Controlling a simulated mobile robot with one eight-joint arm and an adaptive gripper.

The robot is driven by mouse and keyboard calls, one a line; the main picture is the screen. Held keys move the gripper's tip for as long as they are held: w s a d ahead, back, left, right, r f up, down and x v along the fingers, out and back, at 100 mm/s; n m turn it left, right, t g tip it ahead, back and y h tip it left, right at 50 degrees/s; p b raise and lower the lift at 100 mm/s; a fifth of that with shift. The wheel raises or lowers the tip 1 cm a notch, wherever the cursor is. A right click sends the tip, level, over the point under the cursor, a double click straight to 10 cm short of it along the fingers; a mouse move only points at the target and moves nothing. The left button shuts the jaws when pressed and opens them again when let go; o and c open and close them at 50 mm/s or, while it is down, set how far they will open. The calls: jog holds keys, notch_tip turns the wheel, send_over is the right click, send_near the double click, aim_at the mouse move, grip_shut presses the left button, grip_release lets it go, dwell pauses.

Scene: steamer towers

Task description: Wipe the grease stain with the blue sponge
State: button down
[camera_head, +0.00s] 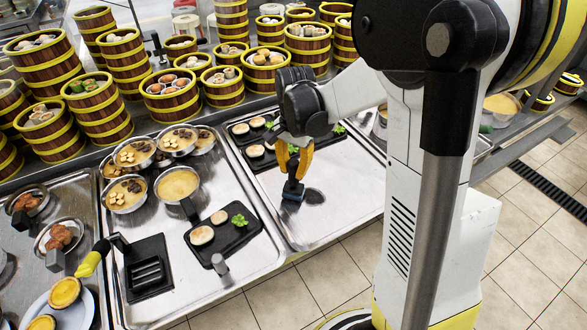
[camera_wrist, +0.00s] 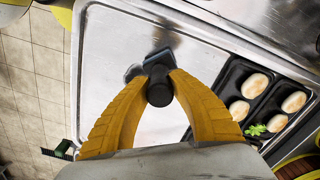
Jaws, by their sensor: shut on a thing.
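The blue sponge (camera_head: 292,190) has a dark handle and is held in my gripper (camera_head: 294,168) at the metal tray's surface. The yellow fingers are shut on the handle; in the wrist view, the gripper (camera_wrist: 160,88) shows both fingers meeting on it, with the sponge (camera_wrist: 158,57) beyond. The grease stain (camera_head: 314,197) is a dark patch on the tray, just right of the sponge in the head view. A dark patch (camera_wrist: 132,73) shows left of the sponge in the wrist view. I cannot tell whether the sponge touches the tray.
Black plates (camera_head: 262,158) with buns and garnish lie behind the gripper on the same tray. Another black plate (camera_head: 224,236) with buns is on the left tray, near pans (camera_head: 178,183) of food. Steamer towers (camera_head: 172,102) stand behind. The stain's tray is bare toward its front edge.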

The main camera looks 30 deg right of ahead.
jog(key=shift+f+b, duration=0.4)
jog(key=shift+f, duration=0.1)
dwell(0.4)
jog(key=shift+s+d+r, duration=0.15)
jog(key=shift+s+d, duration=0.85)
jog(key=shift+d, duration=0.1)
jog(key=shift+s+d, duration=0.1)
jog(key=shift+s+d, duration=0.9)
jog(key=shift+d, duration=0.05)
jog(key=shift+s+d, duration=1.05)
jog(key=shift+d, duration=0.05)
jog(key=shift+w+a, duration=0.1)
jog(key=shift+a, duration=0.05)
